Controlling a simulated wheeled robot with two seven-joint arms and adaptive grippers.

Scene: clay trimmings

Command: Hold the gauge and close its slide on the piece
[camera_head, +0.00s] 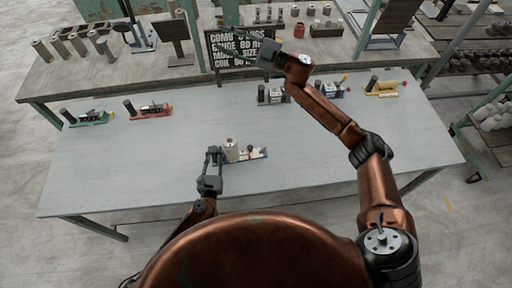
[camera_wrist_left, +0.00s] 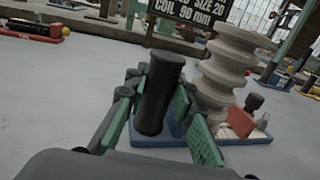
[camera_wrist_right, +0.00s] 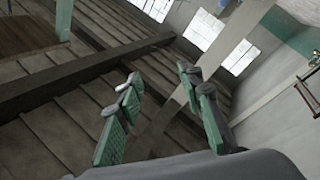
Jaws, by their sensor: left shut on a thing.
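The gauge (camera_head: 258,154) stands near the middle of the grey table, with a blue-and-white base, a black upright handle and a red slide (camera_wrist_left: 240,120) with a dark knob. A pale ribbed piece (camera_head: 230,147) stands upright on it; it also shows in the left wrist view (camera_wrist_left: 228,72). A gap shows between piece and slide. My left gripper (camera_head: 214,153) is shut on the gauge's black handle (camera_wrist_left: 160,92), at the left end of the base. My right gripper (camera_head: 258,48) is raised near the sign, far from the gauge; its fingers (camera_wrist_right: 158,112) are apart and empty.
Other gauges stand along the back of the table: green (camera_head: 88,118), red (camera_head: 148,109), grey (camera_head: 272,97), blue (camera_head: 329,90) and yellow (camera_head: 381,90). A black sign (camera_head: 232,66) stands behind. The table is clear around the held gauge.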

